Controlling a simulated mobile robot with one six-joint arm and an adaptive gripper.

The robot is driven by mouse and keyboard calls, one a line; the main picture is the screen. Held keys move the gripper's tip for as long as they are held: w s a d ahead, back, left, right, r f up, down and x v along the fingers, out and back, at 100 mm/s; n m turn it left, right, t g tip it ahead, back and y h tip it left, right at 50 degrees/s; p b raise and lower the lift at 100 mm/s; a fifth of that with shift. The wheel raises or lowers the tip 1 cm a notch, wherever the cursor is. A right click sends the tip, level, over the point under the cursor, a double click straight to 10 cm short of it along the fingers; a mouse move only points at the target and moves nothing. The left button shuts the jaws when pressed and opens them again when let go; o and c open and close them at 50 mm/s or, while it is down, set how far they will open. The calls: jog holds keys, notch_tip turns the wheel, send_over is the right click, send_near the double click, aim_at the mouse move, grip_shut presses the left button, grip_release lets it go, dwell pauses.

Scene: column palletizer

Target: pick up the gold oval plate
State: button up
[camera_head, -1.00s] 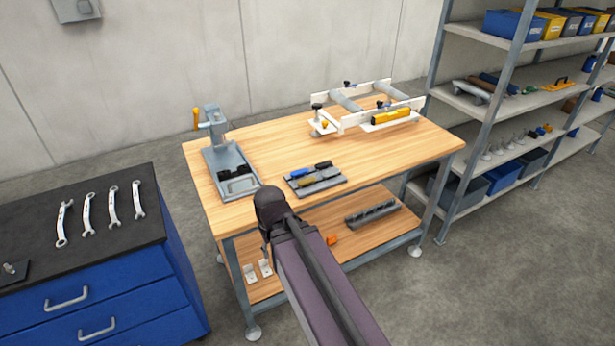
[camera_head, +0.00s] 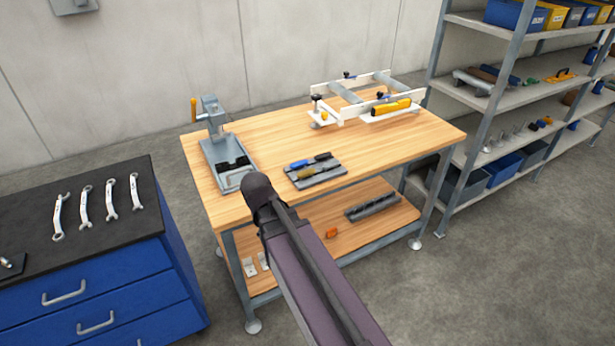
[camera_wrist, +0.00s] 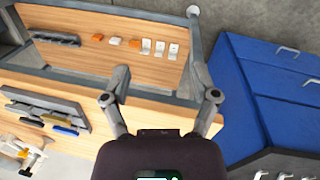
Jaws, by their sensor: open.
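I see no clear gold oval plate in either view. The closest match in colour is a small dull gold piece (camera_head: 306,174) on a grey tray (camera_head: 328,179) on the workbench. It lies beside a blue piece (camera_head: 299,164) and a black piece (camera_head: 323,157). The tray also shows at the left of the wrist view (camera_wrist: 40,111), with a gold-yellow piece (camera_wrist: 65,130) on it. My gripper (camera_wrist: 167,84) is open and empty, over the bench's front edge, apart from the tray. My own arm hides the gripper in the head view.
The wooden workbench (camera_head: 375,148) carries a grey clamp stand (camera_head: 222,148) at left and a white frame fixture (camera_head: 345,112) at back right. A lower shelf (camera_head: 345,235) holds small parts. A blue drawer cabinet (camera_head: 120,290) with wrenches stands left; a shelving rack (camera_head: 470,150) stands right.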

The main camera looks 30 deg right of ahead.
jog(key=w+d+f+n+h+b, duration=0.1)
jog(key=w+d+n+h+b, duration=0.1)
jog(key=w+d+n+h, duration=0.3)
jog(key=w+d+f+n+b, duration=0.1)
jog(key=w+n+b, duration=0.2)
jog(key=w, duration=0.4)
jog(key=n+h+b, duration=0.4)
jog(key=n+h, duration=0.2)
jog(key=n, duration=0.1)
send_near(304, 172)
jog(key=a, duration=0.1)
jog(key=s+a, duration=0.1)
jog(key=shift+a+f, duration=0.2)
jog(key=shift+a, duration=0.1)
jog(key=shift+w+d+r+n+h, duration=0.1)
jog(key=shift+w+r+n+h, duration=0.3)
jog(key=shift+n, duration=0.1)
jog(key=b+x, duration=0.2)
jog(key=x, duration=0.5)
jog(key=shift+f+b, duration=0.2)
jog(key=shift+b, duration=0.15)
jog(key=shift+x, duration=0.75)
jog(key=shift+r, duration=0.1)
